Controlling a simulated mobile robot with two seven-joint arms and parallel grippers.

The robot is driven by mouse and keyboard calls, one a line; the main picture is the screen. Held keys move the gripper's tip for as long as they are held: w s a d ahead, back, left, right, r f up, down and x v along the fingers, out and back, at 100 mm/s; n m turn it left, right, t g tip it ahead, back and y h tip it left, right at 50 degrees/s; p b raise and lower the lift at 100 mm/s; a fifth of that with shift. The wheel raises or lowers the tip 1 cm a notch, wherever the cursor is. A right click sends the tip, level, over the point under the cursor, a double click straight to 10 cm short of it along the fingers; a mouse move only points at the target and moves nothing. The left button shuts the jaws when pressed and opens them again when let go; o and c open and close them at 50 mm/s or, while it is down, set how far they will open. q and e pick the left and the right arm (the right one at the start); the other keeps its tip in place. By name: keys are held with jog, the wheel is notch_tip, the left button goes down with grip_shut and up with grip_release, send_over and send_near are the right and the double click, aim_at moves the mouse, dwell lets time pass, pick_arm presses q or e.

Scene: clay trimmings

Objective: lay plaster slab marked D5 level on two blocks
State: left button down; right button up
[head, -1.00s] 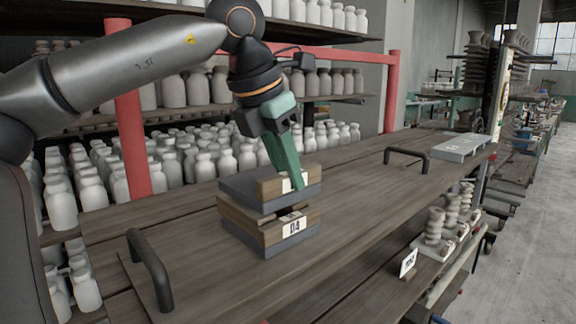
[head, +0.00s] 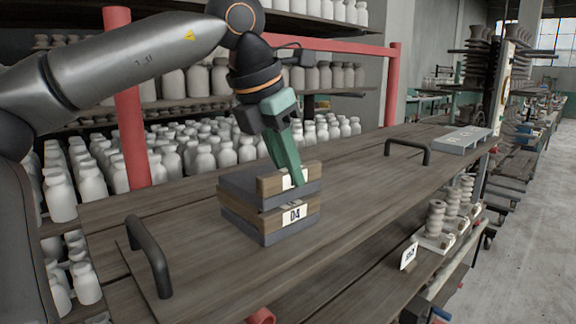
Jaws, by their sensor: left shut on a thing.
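My left gripper (head: 295,180) reaches down from above and is shut on the upper grey slab (head: 238,183) at its front edge. A wood-coloured strip (head: 267,187) with a white label runs along that edge; the green finger covers most of the label, so I cannot read it. This slab lies over a lower piece marked D4 (head: 293,214), which has a wood-coloured front and a grey base (head: 283,235). The upper slab looks close to level; I cannot tell whether a thin gap remains below it. Separate support blocks cannot be made out. My right gripper is out of view.
The stack stands on a wooden table (head: 350,190) with black handles at the left (head: 150,255) and far side (head: 408,150). Another grey slab (head: 462,140) lies at the table's far right end. Shelves of white bottles (head: 190,150) stand behind. The table right of the stack is clear.

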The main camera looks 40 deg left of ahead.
pick_arm(q)
jog(key=shift+f, duration=0.1)
dwell(0.3)
jog(key=c, duration=0.7)
grip_release()
jog(key=p+v, duration=0.1)
jog(key=v, duration=1.1)
jog(key=shift+s+r, duration=0.1)
jog(key=shift+r, duration=0.2)
